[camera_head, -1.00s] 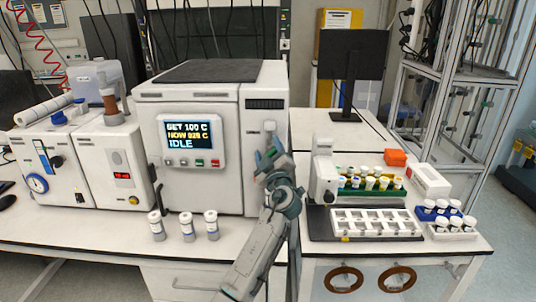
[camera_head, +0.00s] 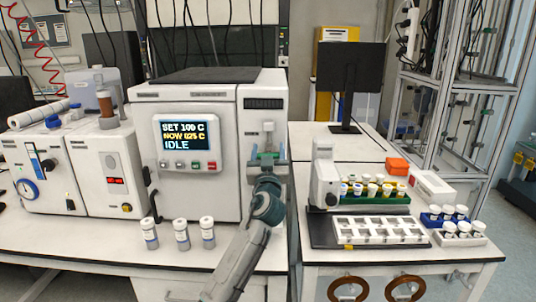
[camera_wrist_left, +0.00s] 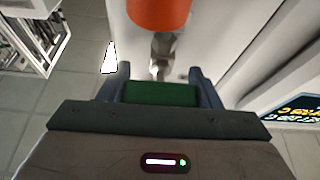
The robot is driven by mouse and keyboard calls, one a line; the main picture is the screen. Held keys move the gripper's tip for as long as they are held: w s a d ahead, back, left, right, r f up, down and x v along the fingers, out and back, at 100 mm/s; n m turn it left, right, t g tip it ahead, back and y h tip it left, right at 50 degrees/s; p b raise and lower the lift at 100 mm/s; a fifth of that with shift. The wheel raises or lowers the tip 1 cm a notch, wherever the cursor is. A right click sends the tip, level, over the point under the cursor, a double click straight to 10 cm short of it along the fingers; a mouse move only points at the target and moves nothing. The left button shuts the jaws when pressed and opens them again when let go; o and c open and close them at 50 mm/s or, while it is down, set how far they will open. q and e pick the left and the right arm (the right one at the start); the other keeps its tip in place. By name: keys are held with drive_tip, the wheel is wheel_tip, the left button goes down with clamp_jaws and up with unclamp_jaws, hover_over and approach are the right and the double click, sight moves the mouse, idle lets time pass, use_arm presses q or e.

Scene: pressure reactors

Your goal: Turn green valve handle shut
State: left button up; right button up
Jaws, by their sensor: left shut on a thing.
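The green valve handle (camera_wrist_left: 160,94) shows in the left wrist view as a dark green bar between the two fingers of my left gripper (camera_wrist_left: 160,88). The gripper is shut on it. A grey metal fitting (camera_wrist_left: 162,50) stands just beyond the handle. In the head view, my left gripper (camera_head: 268,157) is at the right part of the front of the large white reactor (camera_head: 262,185), below a small pale fitting (camera_head: 268,128). There the gripper and arm hide most of the handle. My right gripper is in neither view.
An orange rounded part (camera_wrist_left: 158,12) is close above the gripper in the wrist view. The reactor's display (camera_head: 188,138) reads IDLE. Several white-capped vials (camera_head: 182,235) stand on the bench in front. A side table with a white rack (camera_head: 380,240) stands at the right.

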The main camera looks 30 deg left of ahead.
use_arm(q)
drive_tip(key=shift+f+m+h, duration=0.1)
drive_tip(key=shift+m+h, duration=0.3)
drive_tip(key=shift+m, duration=0.2)
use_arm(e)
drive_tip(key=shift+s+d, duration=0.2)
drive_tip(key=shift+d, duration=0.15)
use_arm(q)
drive_tip(key=o, duration=1)
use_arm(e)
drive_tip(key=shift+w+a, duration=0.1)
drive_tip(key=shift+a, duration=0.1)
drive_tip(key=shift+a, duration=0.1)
use_arm(q)
drive_tip(key=shift+s+d+f, duration=0.1)
drive_tip(key=shift+s+d, duration=0.05)
drive_tip(key=shift+s, duration=0.05)
drive_tip(key=b+v, duration=0.3)
drive_tip(key=v, duration=0.7)
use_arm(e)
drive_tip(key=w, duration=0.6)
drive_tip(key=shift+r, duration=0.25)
